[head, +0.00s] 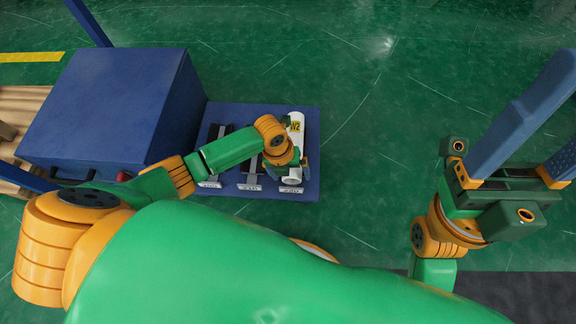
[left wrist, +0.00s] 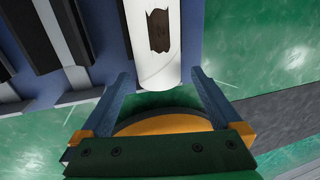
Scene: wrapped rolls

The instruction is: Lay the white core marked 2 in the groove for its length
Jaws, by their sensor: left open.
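The white core (head: 296,121), with a yellow label ending in 2, lies along the right side of the blue board (head: 313,150). In the left wrist view the white core (left wrist: 152,62) shows a torn brown patch, and its near end is between my fingertips. It covers the place of the rightmost groove; I cannot tell whether it is seated there. My left gripper (left wrist: 160,78) is open around that end, with a finger on each side. In the head view my left gripper (head: 284,160) partly hides the core. My right gripper (head: 546,140) is open and empty at the right.
Dark grooves with grey strips (left wrist: 67,35) lie left of the core. White labels (head: 249,187) line the board's front edge. A large blue box (head: 110,105) stands left of the board, on a wooden pallet (head: 25,97). Green floor right of the board is clear.

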